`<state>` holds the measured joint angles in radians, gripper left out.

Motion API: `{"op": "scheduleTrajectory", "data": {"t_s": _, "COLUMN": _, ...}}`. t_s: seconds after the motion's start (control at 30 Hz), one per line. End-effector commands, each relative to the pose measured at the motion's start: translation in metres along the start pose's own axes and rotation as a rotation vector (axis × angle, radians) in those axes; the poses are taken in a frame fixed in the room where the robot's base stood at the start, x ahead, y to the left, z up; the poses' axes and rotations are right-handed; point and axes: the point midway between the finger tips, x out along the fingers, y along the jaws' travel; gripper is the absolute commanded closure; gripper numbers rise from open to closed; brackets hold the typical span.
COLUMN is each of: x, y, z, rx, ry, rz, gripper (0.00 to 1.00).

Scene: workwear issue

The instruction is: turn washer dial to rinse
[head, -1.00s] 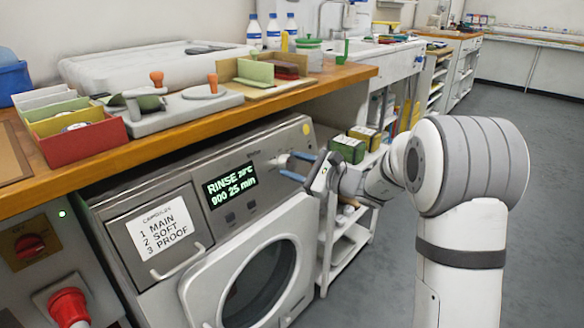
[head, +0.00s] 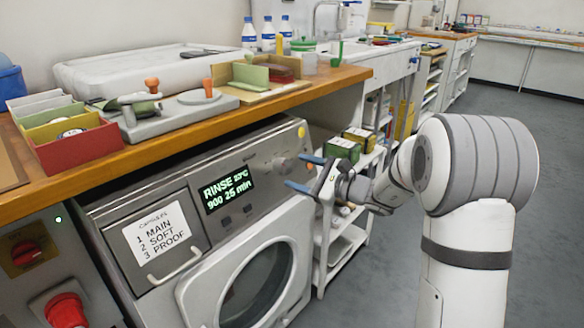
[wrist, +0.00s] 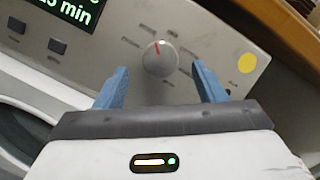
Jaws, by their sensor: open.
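The washer (head: 285,222) stands under the wooden counter. Its display (head: 228,188) reads RINSE, 900, 25 min; the temperature is hard to read. The round grey dial (wrist: 160,59) with a red pointer line sits on the panel in the wrist view. The pointer is near the top, tilted slightly left. In the head view the dial (head: 287,164) is beside my gripper (head: 298,173). My gripper is open, with blue fingers. In the wrist view my gripper (wrist: 162,84) has its fingers apart on either side below the dial, with gaps to it.
A yellow round sticker (wrist: 247,63) is on the panel right of the dial. The counter edge (head: 190,125) overhangs the washer top. A white shelf rack (head: 340,250) with green and yellow boxes (head: 342,149) stands right of the washer. Grey floor (head: 540,200) is clear at right.

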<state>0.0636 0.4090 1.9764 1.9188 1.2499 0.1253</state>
Motion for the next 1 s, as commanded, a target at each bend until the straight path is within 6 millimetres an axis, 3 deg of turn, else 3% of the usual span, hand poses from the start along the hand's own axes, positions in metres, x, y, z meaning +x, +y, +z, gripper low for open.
{"op": "scheduleTrajectory", "data": {"t_s": 0.1, "x": -0.022, "y": -0.003, "z": 0.002, "rx": 0.001, "ry": 0.003, "rz": -0.004, "gripper": 0.36}}
{"op": "scheduleTrajectory", "data": {"t_s": 0.3, "x": -0.043, "y": -0.002, "z": 0.001, "rx": 0.0, "ry": 0.001, "rz": -0.002, "gripper": 0.36}}
{"op": "scheduleTrajectory", "data": {"t_s": 0.7, "x": -0.046, "y": -0.001, "z": 0.004, "rx": -0.006, "ry": 0.001, "rz": 0.007, "gripper": 0.36}}
{"op": "scheduleTrajectory", "data": {"t_s": 0.77, "x": -0.046, "y": 0.0, "z": 0.014, "rx": -0.019, "ry": 0.006, "rz": 0.029, "gripper": 0.36}}
{"op": "scheduleTrajectory", "data": {"t_s": 0.87, "x": -0.049, "y": 0.008, "z": 0.047, "rx": -0.07, "ry": 0.023, "rz": 0.117, "gripper": 0.36}}
{"op": "scheduleTrajectory", "data": {"t_s": 1.0, "x": -0.062, "y": 0.03, "z": 0.11, "rx": -0.199, "ry": 0.075, "rz": 0.322, "gripper": 0.36}}
